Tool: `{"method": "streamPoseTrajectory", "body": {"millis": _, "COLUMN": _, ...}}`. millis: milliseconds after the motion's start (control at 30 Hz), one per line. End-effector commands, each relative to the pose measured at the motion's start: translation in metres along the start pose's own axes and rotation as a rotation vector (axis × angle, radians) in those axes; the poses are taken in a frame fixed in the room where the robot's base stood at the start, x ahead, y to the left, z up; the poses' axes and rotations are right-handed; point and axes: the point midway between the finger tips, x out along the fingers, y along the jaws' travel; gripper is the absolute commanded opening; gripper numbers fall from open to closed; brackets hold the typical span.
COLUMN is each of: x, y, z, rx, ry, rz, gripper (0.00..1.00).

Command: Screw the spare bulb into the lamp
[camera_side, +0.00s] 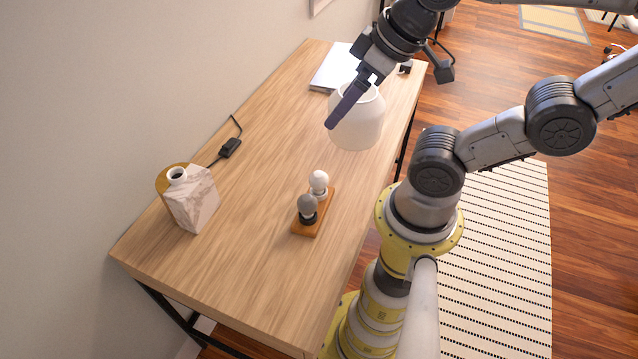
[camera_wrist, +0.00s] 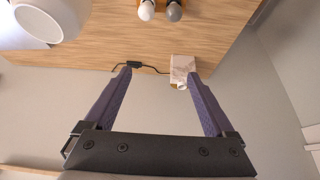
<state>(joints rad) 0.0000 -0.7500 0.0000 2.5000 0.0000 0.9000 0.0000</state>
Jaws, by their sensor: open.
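The lamp (camera_side: 192,200) stands on the desk at the left, a marble block with a gold side and an open, dark-centred socket on top. It also shows in the wrist view (camera_wrist: 182,66), partly behind a fingertip. A white bulb (camera_side: 319,180) and a grey bulb (camera_side: 307,204) stand in a wooden holder (camera_side: 327,205) near the desk's right edge. Which is the spare, I cannot tell. Both also show at the top of the wrist view, white (camera_wrist: 146,10) and grey (camera_wrist: 174,12). My gripper (camera_side: 333,123) is open and empty above the desk, clear of bulbs and lamp (camera_wrist: 159,74).
A white shade (camera_side: 358,130) is at the desk's far part, behind my fingers in the side view. A paper or laptop-like flat thing (camera_side: 335,66) lies beyond it. A cord with a black switch (camera_side: 230,147) runs from the lamp. The wall borders the left; the desk's middle is clear.

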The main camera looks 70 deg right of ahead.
Motion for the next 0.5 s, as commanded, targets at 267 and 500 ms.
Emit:
{"method": "streamPoseTrajectory", "body": {"millis": 267, "x": -0.001, "y": 0.0, "z": -0.002, "rx": 0.1, "ry": 0.009, "rz": -0.001, "gripper": 0.89}}
{"method": "streamPoseTrajectory", "body": {"millis": 500, "x": 0.027, "y": 0.007, "z": -0.025, "rx": 0.62, "ry": -0.066, "rz": 0.037, "gripper": 0.89}}
